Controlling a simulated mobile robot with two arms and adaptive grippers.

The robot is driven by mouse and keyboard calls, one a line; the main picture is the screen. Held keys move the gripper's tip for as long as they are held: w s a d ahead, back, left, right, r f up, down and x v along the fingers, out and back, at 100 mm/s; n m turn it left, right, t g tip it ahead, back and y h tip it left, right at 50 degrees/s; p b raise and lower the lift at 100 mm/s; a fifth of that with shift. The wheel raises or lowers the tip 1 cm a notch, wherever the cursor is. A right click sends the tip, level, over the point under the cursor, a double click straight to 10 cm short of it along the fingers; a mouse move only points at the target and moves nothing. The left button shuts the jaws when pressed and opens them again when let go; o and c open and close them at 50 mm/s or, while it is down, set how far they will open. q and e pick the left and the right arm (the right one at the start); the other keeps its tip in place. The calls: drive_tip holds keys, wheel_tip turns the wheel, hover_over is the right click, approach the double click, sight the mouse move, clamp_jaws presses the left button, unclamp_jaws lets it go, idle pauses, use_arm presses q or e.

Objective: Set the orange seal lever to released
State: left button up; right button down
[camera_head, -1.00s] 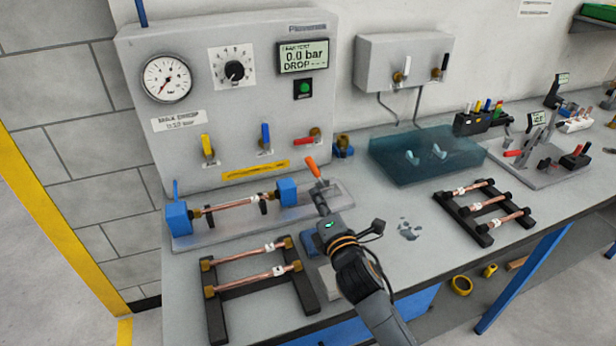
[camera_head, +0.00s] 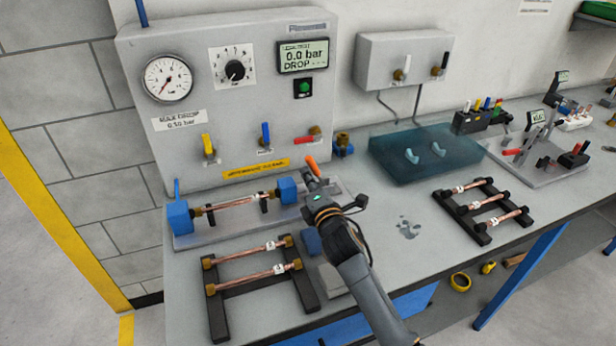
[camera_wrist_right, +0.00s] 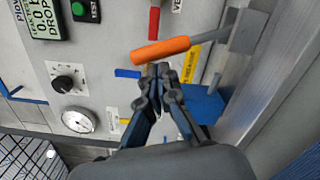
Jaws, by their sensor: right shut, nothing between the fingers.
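The orange seal lever (camera_head: 312,166) stands at the right end of the test fixture (camera_head: 190,240), beside the blue clamp block (camera_head: 287,191). In the right wrist view the orange grip (camera_wrist_right: 160,51) lies across the picture just beyond my fingertips, on a grey arm that runs to the upper right. My right gripper (camera_head: 312,183) is shut and empty, close to the lever's grip; I cannot tell whether it touches. The same gripper (camera_wrist_right: 158,72) shows with its fingers together in the right wrist view. A copper tube (camera_head: 232,204) sits in the fixture. My left gripper is not in view.
The leak tester panel (camera_head: 240,110) with yellow, blue and red valve levers stands behind the fixture. A rack with copper tubes (camera_head: 250,262) lies in front. A teal basin (camera_head: 425,155) and another tube rack (camera_head: 485,212) are to the right.

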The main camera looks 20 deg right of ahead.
drive_tip(key=shift+r, duration=0.1)
drive_tip(key=shift+d+r+m, duration=0.1)
drive_tip(key=shift+d+m, duration=0.15)
drive_tip(key=shift+m, duration=0.05)
drive_tip(key=shift+d+r+p, duration=0.1)
drive_tip(key=shift+p, duration=0.3)
drive_tip(key=shift+d+r+m+p, duration=0.5)
drive_tip(key=shift+d+m+p, duration=0.3)
drive_tip(key=shift+m, duration=0.4)
drive_tip(key=d+m+p, duration=0.3)
drive_tip(key=d+m, duration=0.4)
drive_tip(key=m, duration=0.2)
drive_tip(key=shift+w+d+f+m+g+p, duration=0.2)
drive_tip(key=shift+d+m+g+p, duration=0.1)
drive_tip(key=shift+d+m+p, duration=0.1)
drive_tip(key=shift+s+f, duration=0.1)
drive_tip(key=shift+s, duration=0.05)
